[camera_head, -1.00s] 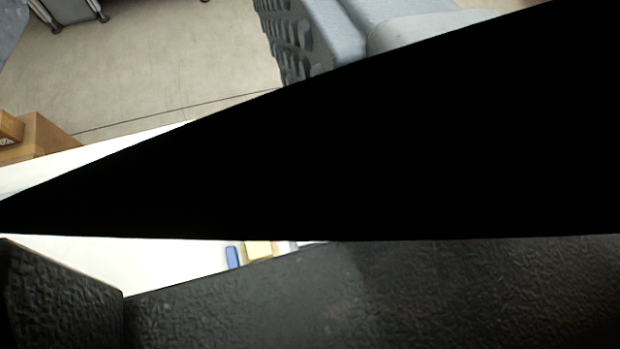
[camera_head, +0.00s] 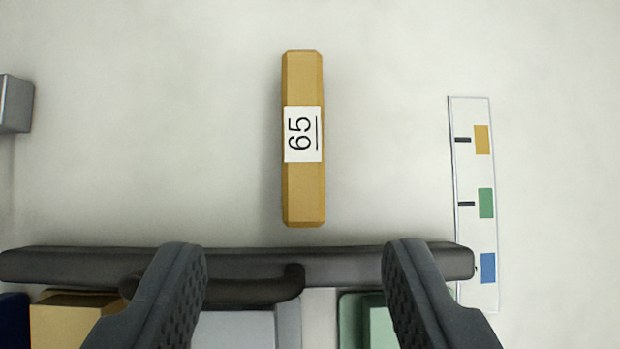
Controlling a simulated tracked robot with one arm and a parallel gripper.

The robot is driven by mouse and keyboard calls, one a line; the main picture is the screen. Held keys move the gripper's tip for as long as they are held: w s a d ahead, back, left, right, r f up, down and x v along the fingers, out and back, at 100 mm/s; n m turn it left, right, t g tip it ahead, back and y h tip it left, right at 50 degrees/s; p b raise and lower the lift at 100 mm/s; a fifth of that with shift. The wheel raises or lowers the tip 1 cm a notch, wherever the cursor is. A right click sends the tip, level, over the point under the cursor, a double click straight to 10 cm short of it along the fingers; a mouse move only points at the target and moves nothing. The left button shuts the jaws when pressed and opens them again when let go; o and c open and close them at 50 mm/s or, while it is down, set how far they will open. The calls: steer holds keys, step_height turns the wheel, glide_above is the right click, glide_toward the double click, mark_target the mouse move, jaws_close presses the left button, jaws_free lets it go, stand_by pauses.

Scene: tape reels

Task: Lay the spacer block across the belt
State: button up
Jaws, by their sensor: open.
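A long gold block (camera_head: 303,195) with bevelled ends lies on the pale surface, upper middle, its length running up and down the picture. A white label (camera_head: 302,134) on it reads 65, turned sideways. It looks like the spacer block. My gripper (camera_head: 295,247) is open and empty; its two dark fingers come up from the bottom edge, wide apart. The block lies beyond the fingertips, between their lines and apart from both. I cannot make out a belt for certain.
A dark bar (camera_head: 345,264) with a curved handle (camera_head: 240,291) runs across behind the fingers. Below it show gold (camera_head: 72,311), grey (camera_head: 235,330) and green (camera_head: 380,325) pieces. A grey block (camera_head: 14,104) stands at left. A card with colour patches (camera_head: 468,165) lies right.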

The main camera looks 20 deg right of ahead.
mark_target(303, 136)
steer(key=b+x, duration=0.1)
steer(key=x, duration=0.6)
steer(key=shift+w+f, duration=0.3)
steer(key=shift+d+b+x, duration=0.2)
steer(key=shift+b+x, duration=0.9)
steer(key=shift+x, duration=1.6)
jaws_close()
